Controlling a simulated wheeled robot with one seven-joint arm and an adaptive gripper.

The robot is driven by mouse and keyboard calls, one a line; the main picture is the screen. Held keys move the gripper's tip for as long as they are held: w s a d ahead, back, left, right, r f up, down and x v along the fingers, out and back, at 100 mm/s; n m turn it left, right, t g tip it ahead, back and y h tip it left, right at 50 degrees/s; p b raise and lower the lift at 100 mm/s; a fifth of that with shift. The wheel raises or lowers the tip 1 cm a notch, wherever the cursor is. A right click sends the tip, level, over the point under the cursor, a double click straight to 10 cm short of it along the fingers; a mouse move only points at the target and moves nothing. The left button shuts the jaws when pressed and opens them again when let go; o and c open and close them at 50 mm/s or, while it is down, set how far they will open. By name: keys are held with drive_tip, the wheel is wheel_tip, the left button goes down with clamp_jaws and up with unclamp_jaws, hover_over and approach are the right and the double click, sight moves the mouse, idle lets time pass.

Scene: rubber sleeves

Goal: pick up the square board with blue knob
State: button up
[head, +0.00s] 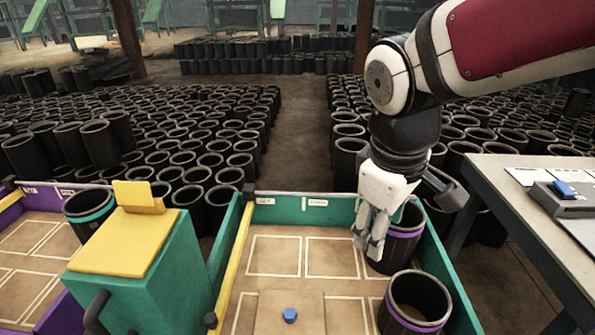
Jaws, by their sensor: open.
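The square board (265,313) is tan with a round blue knob (290,315) on top. It lies in the green-walled tray (225,262) at the bottom of the head view, and its near part is cut off by the frame edge. My gripper (368,246) is open and points down over the tray, beyond and to the right of the board. It is apart from the board.
A green box with a yellow top (125,243) is at left. A grey table (545,225) with a blue-topped device is at right. Many black sleeves fill the floor behind.

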drive_tip(key=w+a+f+n+g+b, duration=0.1)
drive_tip(key=w+a+f+n+b, duration=0.25)
drive_tip(key=f, duration=0.35)
drive_tip(key=w+a+f+n+b, duration=0.2)
drive_tip(key=w+a+f+b, duration=0.15)
drive_tip(key=f, duration=0.35)
drive_tip(key=n+g+b, duration=0.1)
drive_tip(key=n+b, duration=0.4)
drive_tip(key=b, duration=0.2)
approach(290, 312)
wheel_tip(290, 312, down, 4)
drive_tip(key=b, duration=0.2)
drive_tip(key=shift+f+b, duration=0.2)
drive_tip(key=shift+b, duration=0.2)
drive_tip(key=shift+d+f+b, duration=0.2)
drive_tip(key=shift+f+b, duration=0.7)
drive_tip(key=shift+f, duration=0.6)
drive_tip(key=shift+d+f+b, duration=0.25)
drive_tip(key=shift+f+b, duration=0.65)
drive_tip(key=shift+f, duration=0.6)
drive_tip(key=shift+r, duration=0.1)
clamp_jaws()
drive_tip(key=shift+r, duration=0.15)
